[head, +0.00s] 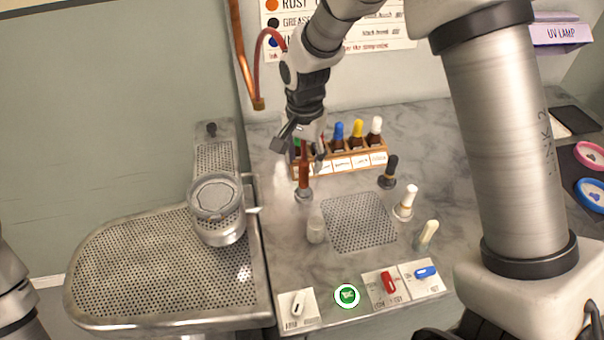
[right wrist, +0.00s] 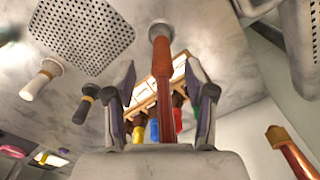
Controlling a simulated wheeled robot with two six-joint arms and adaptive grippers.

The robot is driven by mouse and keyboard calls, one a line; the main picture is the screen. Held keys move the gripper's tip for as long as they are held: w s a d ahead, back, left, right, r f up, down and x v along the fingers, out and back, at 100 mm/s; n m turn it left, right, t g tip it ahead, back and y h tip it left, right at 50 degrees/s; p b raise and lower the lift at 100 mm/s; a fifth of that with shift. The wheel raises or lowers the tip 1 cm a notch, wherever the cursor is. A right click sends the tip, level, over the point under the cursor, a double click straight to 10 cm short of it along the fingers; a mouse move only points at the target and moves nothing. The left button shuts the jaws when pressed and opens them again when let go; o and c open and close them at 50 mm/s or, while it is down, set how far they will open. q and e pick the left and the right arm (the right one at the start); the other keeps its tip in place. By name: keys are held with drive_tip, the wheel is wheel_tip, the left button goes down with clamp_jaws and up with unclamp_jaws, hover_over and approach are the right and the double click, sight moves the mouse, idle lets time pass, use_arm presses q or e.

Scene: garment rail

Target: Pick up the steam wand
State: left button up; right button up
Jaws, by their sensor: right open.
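The steam wand (head: 304,175) is a reddish-brown rod standing upright in a grey socket on the marble counter. It also shows in the right wrist view (right wrist: 162,75), running between the two fingers toward the palm. My right gripper (head: 305,150) comes down from above and is open, with a finger on either side of the wand's upper part. In the right wrist view a gap shows between the wand and each finger. The wand's top is hidden by the gripper in the head view. Only part of my left arm shows at the left edge, and its gripper is out of view.
A wooden rack (head: 345,165) of dropper bottles stands close behind the wand. A small clear bottle (head: 316,225), a dark-topped tool (head: 388,172) and white-handled tools are nearby. A copper pipe (head: 243,55) hangs behind.

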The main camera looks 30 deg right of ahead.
sight(304, 171)
drive_tip(key=f, duration=0.2)
drive_tip(key=w+f, duration=0.1)
drive_tip(key=f, duration=0.2)
drive_tip(key=shift+d+p, duration=0.2)
drive_tip(key=shift+p, duration=0.15)
drive_tip(key=shift+s+r, duration=0.1)
drive_tip(key=shift+s, duration=0.15)
drive_tip(key=shift+c, duration=1.1)
clamp_jaws()
use_arm(q)
drive_tip(key=shift+w+r, duration=0.2)
drive_tip(key=shift+r, duration=0.2)
use_arm(e)
wheel_tip(304, 171, up, 10)
drive_tip(key=shift+f+b, duration=0.1)
drive_tip(key=shift+b, duration=0.45)
use_arm(q)
drive_tip(key=shift+f, duration=0.5)
use_arm(e)
drive_tip(key=shift+w, duration=0.1)
